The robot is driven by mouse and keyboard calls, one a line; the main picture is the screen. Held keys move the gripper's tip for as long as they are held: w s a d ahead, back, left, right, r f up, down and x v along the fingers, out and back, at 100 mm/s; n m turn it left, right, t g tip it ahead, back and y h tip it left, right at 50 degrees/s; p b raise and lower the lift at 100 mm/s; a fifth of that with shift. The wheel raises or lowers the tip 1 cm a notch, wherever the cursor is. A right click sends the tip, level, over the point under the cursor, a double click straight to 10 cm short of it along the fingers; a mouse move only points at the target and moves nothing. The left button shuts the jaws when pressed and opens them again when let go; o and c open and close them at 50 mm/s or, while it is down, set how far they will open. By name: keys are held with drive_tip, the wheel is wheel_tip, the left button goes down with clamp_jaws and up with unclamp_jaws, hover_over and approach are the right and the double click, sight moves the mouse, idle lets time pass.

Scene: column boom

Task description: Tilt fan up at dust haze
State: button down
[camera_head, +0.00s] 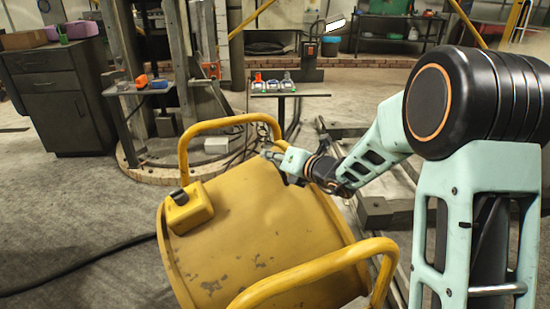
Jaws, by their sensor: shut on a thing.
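The fan (245,225) is a large worn yellow drum in the lower middle, standing tilted, with a yellow tubular handle (225,122) along its far side and another handle (315,270) along its near side. A small yellow box with a black switch (190,207) sits on its left edge. My gripper (270,154) is at the right end of the far handle and is shut on that handle; its fingertips are small and partly hidden. I cannot make out a dust haze. The fan's open faces are hidden.
A dark cabinet (62,95) stands at the left. Small stands (285,92) with coloured items stand behind the fan, beside a steel column. A black cable (85,262) crosses the floor at the left. Metal rails run along the floor under my arm. The left floor is otherwise clear.

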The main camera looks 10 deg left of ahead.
drive_tip(key=shift+a+r, duration=0.1)
drive_tip(key=c, duration=2.2)
unclamp_jaws()
drive_tip(key=shift+c, duration=0.2)
drive_tip(key=v, duration=1.2)
